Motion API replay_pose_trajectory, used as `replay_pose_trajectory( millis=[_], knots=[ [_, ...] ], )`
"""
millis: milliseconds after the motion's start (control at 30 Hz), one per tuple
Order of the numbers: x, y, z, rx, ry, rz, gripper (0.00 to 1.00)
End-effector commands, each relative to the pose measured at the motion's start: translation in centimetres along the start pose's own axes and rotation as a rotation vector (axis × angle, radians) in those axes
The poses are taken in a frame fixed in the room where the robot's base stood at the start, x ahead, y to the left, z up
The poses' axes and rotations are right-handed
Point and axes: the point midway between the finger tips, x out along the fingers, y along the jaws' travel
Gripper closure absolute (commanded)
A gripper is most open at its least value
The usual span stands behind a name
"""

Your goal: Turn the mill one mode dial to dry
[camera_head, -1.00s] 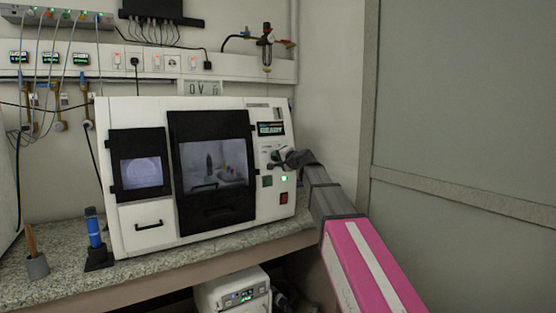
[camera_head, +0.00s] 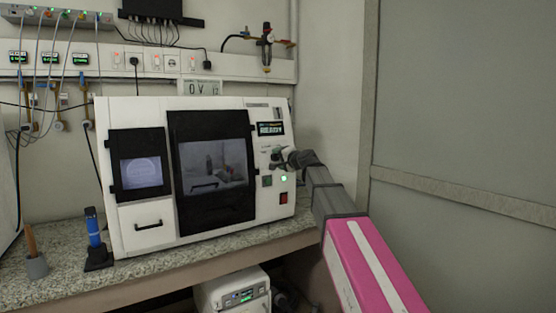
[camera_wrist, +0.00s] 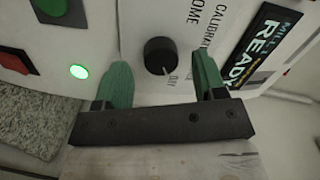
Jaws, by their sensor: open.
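The mill (camera_head: 151,215) is a white benchtop machine with dark windows. Its control panel is at the right, with a display (camera_wrist: 262,45) reading MILL READY. The mode dial (camera_wrist: 159,53) is a black round knob with a white pointer line. The line points down and slightly right in the wrist view, towards a small label that looks like DRY. HOME and CALIBRATE labels stand further right. My gripper (camera_wrist: 161,62) is open, its green fingers apart on either side of the dial, with visible gaps. In the head view, my gripper (camera_head: 282,158) hides the dial.
A green-lit button (camera_wrist: 79,72), a red switch (camera_wrist: 14,62) and a dark green button (camera_wrist: 50,6) sit on the panel beside the dial. A blue tool in a stand (camera_head: 94,232) is on the speckled counter (camera_head: 55,280). A grey wall (camera_head: 470,100) stands at the right.

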Motion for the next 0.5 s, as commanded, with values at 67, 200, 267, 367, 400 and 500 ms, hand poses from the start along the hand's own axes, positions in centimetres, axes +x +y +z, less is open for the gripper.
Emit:
replay_pose_trajectory(
  millis=[67, 200, 267, 367, 400, 500],
  knots=[
    [-1.5, 0.1, 0.1, 0.000, 0.001, 0.000, 0.36],
    [-4.0, 0.1, 0.2, 0.000, 0.001, 0.000, 0.36],
    [-5.2, 0.1, 0.2, 0.000, 0.001, 0.000, 0.36],
    [-7.1, 0.1, 0.2, 0.000, 0.001, 0.000, 0.36],
    [-7.7, 0.1, 0.2, 0.000, 0.001, 0.000, 0.36],
    [-8.8, 0.1, 0.2, 0.000, 0.000, 0.000, 0.36]
  ],
)
